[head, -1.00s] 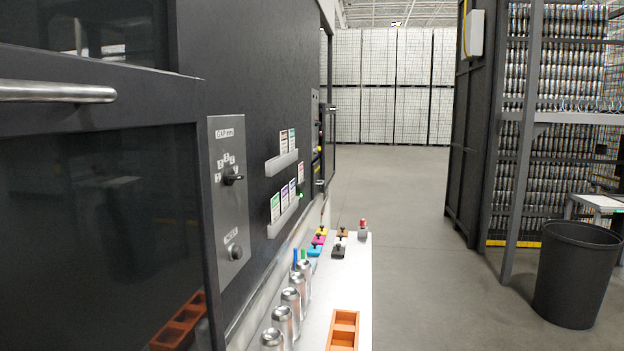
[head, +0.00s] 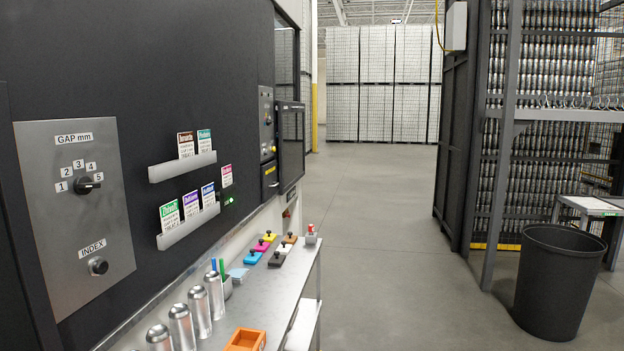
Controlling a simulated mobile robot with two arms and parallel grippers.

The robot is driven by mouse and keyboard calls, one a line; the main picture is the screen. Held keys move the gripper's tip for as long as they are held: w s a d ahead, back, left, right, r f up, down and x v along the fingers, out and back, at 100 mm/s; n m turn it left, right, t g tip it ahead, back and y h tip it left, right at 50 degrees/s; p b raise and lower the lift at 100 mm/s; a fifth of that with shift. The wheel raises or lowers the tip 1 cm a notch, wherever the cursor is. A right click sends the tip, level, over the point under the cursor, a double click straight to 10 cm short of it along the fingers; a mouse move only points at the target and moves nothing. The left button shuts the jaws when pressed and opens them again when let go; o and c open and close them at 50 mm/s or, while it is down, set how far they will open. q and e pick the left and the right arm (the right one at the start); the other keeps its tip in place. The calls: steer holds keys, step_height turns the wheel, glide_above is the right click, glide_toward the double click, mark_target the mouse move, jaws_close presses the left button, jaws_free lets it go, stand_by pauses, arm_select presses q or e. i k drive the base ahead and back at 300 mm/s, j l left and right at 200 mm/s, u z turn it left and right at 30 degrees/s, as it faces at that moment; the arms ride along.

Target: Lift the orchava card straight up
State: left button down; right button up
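Several small cards stand in two sloped grey racks on the dark machine wall. The upper rack (head: 182,167) holds a brown-topped card (head: 187,145) and a teal-topped card (head: 205,142). The lower rack (head: 188,227) holds a green-topped card (head: 170,216), a purple-topped card (head: 191,205) and a blue-topped card (head: 208,195). A pink-topped card (head: 226,176) stands just above its right end. The names are too small to read surely, so I cannot tell which is the orchava card. Neither gripper is in view.
A metal bench (head: 285,287) below the racks carries several silver cans (head: 181,327), an orange tray (head: 245,341) and colored blocks (head: 263,246). A knob panel (head: 75,215) is at left. A black bin (head: 552,285) stands right; the middle floor is clear.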

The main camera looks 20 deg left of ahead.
mark_target(228, 178)
steer(key=i+l+z, duration=0.15)
steer(key=i+l, duration=0.15)
steer(key=i, duration=0.2)
steer(key=i+l+z, duration=0.1)
steer(key=i+l, duration=0.15)
steer(key=i, duration=0.2)
steer(key=i+j+u, duration=0.1)
steer(key=i+u, duration=0.35)
steer(key=i+l+u, duration=0.1)
steer(key=i+u, duration=0.35)
steer(key=i+l+u, duration=0.3)
steer(key=i+u, duration=0.15)
steer(key=i, duration=0.15)
